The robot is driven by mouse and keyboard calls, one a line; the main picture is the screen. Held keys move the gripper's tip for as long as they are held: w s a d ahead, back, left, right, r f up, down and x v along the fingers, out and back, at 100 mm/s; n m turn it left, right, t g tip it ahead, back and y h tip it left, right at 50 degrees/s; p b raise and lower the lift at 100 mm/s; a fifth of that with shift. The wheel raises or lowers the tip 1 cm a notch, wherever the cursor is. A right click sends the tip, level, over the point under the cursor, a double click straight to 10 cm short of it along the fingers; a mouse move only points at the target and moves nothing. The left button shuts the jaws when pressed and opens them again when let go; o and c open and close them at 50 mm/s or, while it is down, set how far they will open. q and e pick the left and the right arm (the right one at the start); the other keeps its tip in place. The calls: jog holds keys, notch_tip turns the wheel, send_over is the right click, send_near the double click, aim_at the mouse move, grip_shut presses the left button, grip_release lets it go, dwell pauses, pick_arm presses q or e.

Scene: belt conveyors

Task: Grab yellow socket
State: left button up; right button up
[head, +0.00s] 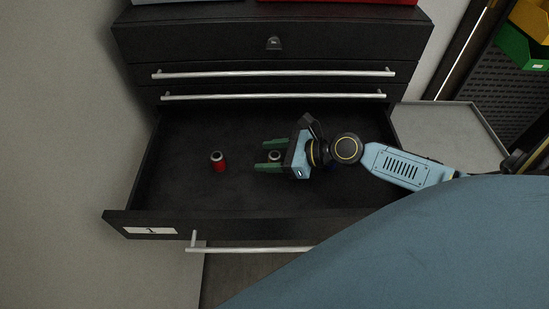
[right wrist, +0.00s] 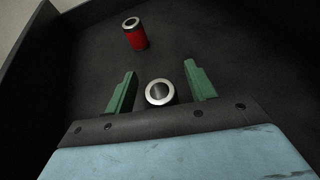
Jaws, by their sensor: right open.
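A socket (head: 275,156) with a bright metal rim and a dark hole stands in the open drawer. It also shows in the right wrist view (right wrist: 160,93). Its side is mostly hidden, so I cannot tell if it is yellow. My right gripper (head: 263,155) is open, with one green finger on each side of this socket. In the right wrist view (right wrist: 160,72) gaps show between the socket and both fingers. A red socket (head: 218,161) stands apart to the left, beyond the fingertips in the right wrist view (right wrist: 137,36). My left gripper is out of view.
The black drawer (head: 185,195) is pulled out, with walls around the sockets and a label on its front. Shut drawers with silver handles (head: 275,72) stand behind it. A grey surface (head: 455,125) lies to the right. Most of the drawer floor is bare.

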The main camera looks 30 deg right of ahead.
jog(key=shift+w+a+f, duration=0.1)
jog(key=shift+w+a, duration=0.05)
jog(key=shift+a, duration=0.05)
jog(key=shift+c, duration=0.4)
jog(key=c, duration=1)
